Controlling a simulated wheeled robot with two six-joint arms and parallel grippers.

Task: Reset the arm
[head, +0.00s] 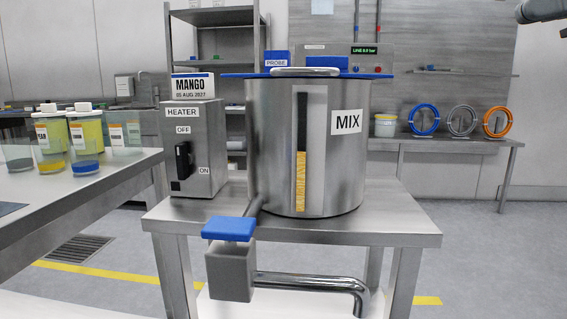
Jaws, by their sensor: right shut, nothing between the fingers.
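My right gripper (524,13) shows only in part at the top right corner. It is shut with nothing in it, high and well apart from everything on the tables. My left gripper is not in view. The steel MIX tank (275,150) stands on a steel table (405,222) with its blue lid (240,75) on. Its sight window (301,175) shows yellow in the lower half. A valve with a blue handle (228,228) sits in front at lower left of the tank. The HEATER box (207,150) stands left of the tank, its black switch handle (183,161) on the front.
A side table (110,184) at left holds several containers with yellow contents (87,132). A steel pipe (310,281) runs low from the valve. Blue, grey and orange hose rings (424,120) stand on the back bench (440,144). The space right of the tank is clear.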

